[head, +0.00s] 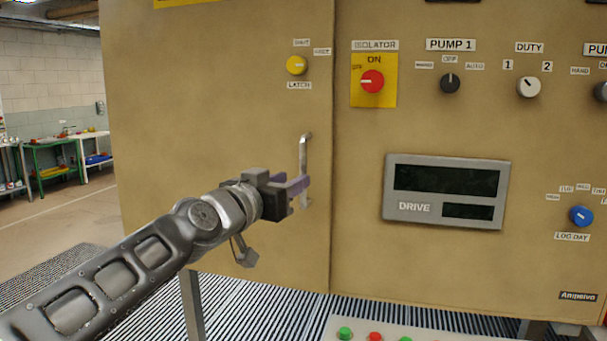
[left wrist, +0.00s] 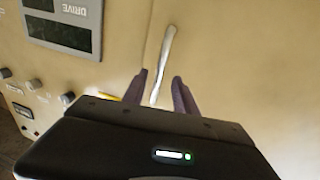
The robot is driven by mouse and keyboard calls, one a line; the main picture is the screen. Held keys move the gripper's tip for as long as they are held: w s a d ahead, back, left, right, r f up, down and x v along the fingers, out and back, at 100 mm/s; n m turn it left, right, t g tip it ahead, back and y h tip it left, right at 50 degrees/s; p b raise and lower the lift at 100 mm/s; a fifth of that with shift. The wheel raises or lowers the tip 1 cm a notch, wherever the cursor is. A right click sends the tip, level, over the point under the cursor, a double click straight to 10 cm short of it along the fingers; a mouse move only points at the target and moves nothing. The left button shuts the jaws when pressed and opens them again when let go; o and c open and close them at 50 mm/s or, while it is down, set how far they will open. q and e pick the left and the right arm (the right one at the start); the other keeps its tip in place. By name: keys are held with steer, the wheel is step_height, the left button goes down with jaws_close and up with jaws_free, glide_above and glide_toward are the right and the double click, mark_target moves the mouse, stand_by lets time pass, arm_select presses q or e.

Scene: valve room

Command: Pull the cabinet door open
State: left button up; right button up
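The cabinet door (head: 220,130) is the tan panel on the left of the cabinet in the head view, and it looks shut. Its metal bar handle (head: 303,150) stands upright near the door's right edge. My left gripper (head: 302,186) is at the lower part of the handle. In the left wrist view the handle (left wrist: 164,60) runs down between the two open purple fingers of the left gripper (left wrist: 163,85), with a gap on each side. My right gripper is not in view.
Right of the door seam are the red isolator switch (head: 372,81), several knobs and the drive display (head: 446,191). A panel with coloured buttons (head: 390,336) is at the bottom. The floor at left is clear.

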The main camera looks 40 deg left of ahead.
mark_target(303, 200)
arm_select(q)
steer(key=w, duration=0.5)
steer(key=shift+w+a, duration=0.4)
steer(key=shift+c, duration=0.4)
jaws_close()
stand_by(0.6)
